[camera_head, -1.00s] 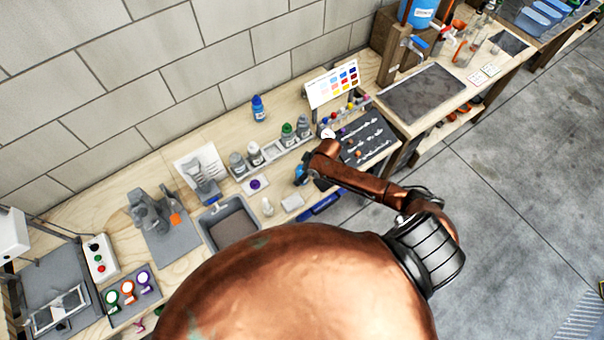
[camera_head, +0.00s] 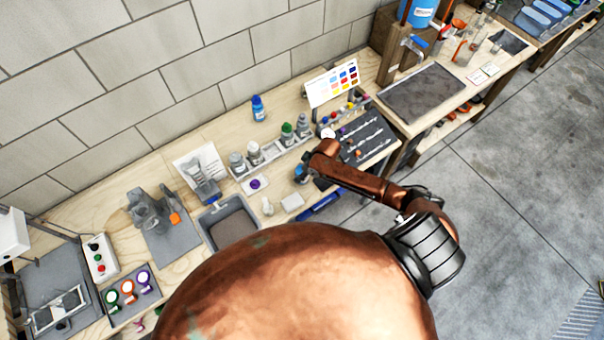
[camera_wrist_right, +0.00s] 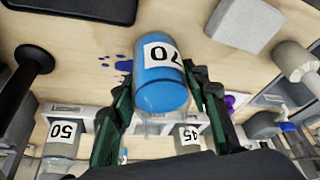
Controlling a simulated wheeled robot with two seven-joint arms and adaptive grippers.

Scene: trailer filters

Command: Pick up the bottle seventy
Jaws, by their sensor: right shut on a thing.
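The blue bottle with the label 70 (camera_wrist_right: 161,92) is between the two dark green fingers of my right gripper (camera_wrist_right: 160,76) in the right wrist view. The gripper is shut on it, with one finger on each side. In the head view my right gripper (camera_head: 303,172) is over the front part of the bench, mostly hidden by its own arm. A little blue shows there, and I cannot tell whether the bottle touches the bench. My left gripper is not in view.
Bottles labelled 50 (camera_wrist_right: 62,133) and 45 (camera_wrist_right: 189,136) stand in a rack near the gripper. A blue bottle (camera_head: 259,110) stands near the wall. A grey tray (camera_head: 245,207) and a dark tool mat (camera_head: 362,142) flank the gripper.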

